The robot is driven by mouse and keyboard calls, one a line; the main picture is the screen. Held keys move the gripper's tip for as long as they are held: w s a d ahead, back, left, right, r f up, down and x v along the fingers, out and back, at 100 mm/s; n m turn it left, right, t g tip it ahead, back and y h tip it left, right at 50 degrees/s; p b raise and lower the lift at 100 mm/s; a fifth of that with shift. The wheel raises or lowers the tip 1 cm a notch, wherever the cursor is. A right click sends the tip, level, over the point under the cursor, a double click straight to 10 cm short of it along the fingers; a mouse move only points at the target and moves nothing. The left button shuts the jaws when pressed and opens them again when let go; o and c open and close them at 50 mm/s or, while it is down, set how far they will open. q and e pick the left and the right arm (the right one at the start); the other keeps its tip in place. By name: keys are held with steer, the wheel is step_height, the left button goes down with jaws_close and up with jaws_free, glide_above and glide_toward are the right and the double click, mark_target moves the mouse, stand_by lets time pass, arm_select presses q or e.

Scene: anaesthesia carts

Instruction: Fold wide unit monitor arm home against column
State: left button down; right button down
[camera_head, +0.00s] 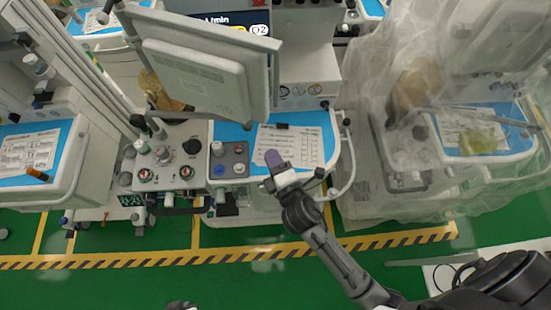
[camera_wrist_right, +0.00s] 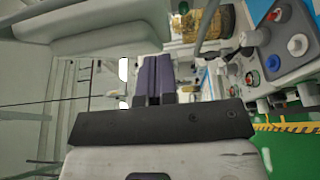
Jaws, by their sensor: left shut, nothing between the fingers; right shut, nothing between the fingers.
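The wide unit's monitor (camera_head: 195,75) shows its pale grey back in the head view, tilted, above the blue worktop. A pale panel, apparently the monitor, fills the upper left of the right wrist view (camera_wrist_right: 85,35). The arm behind it is mostly hidden, so its fold angle cannot be told. The slanted column (camera_head: 90,65) stands to its left. My right gripper (camera_head: 272,159) is over the worktop, below and right of the monitor and apart from it in the head view. Its purple fingers (camera_wrist_right: 153,75) are together and empty. My left gripper cannot be made out.
The worktop (camera_head: 325,140) carries a printed sheet. Knobs and gauges (camera_head: 165,155) sit left of it. A plastic-draped cart (camera_head: 430,110) stands close on the right, another cart (camera_head: 65,160) on the left. Green floor (camera_head: 270,285) with a striped line is free in front.

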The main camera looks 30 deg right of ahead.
mark_target(266, 124)
steer(key=w, duration=0.2)
steer(key=w+d, duration=0.1)
steer(key=w, duration=0.2)
steer(key=w+d+p, duration=0.1)
steer(key=w, duration=0.1)
steer(key=shift+w, duration=0.35)
arm_select(q)
steer(key=shift+r, duration=0.85)
arm_select(e)
steer(key=shift+w+d, duration=0.5)
steer(key=shift+d, duration=0.2)
